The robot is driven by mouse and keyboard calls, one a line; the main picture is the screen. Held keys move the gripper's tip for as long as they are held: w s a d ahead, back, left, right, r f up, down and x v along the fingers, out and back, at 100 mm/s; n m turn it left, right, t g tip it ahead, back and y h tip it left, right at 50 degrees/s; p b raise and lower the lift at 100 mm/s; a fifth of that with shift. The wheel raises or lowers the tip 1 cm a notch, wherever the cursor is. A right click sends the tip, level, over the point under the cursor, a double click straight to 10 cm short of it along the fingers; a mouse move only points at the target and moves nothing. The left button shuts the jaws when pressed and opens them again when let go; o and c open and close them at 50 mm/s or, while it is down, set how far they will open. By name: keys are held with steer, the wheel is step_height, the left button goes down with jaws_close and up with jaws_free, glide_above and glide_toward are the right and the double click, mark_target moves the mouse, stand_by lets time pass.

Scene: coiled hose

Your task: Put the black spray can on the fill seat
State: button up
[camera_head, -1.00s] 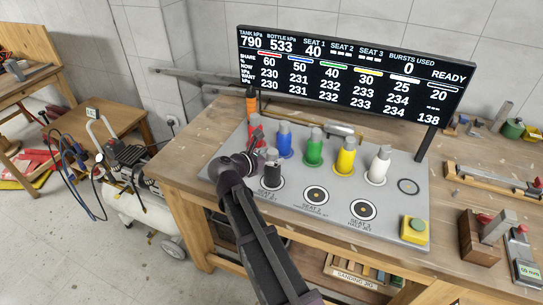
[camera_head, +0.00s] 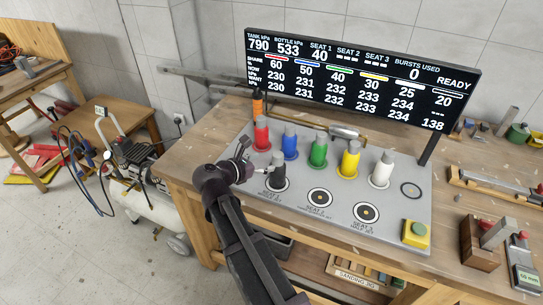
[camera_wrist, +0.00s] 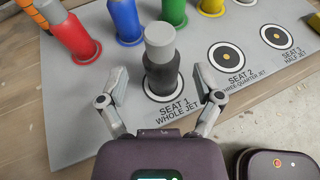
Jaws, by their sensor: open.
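The black spray can (camera_head: 279,178), with a grey cap, stands upright on the seat marked SEAT 1 WHOLE JET. It also shows in the wrist view (camera_wrist: 161,75). My gripper (camera_head: 257,162) is open, low at the left of the can in the head view. In the wrist view, its fingers (camera_wrist: 162,88) are spread on either side of the can with gaps, and it holds nothing. I cannot read a fill label on any seat. A plain dark ring (camera_head: 411,190) at the panel's right is empty.
Red (camera_head: 262,135), blue (camera_head: 290,143), green (camera_head: 319,150), yellow (camera_head: 349,160) and white (camera_head: 382,170) cans stand in a row behind. SEAT 2 (camera_head: 320,197) and SEAT 3 (camera_head: 366,213) are empty. A green button on a yellow box (camera_head: 416,234) is at front right.

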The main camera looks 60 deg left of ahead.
steer(key=shift+p+v, duration=0.7)
steer(key=shift+v, duration=2.1)
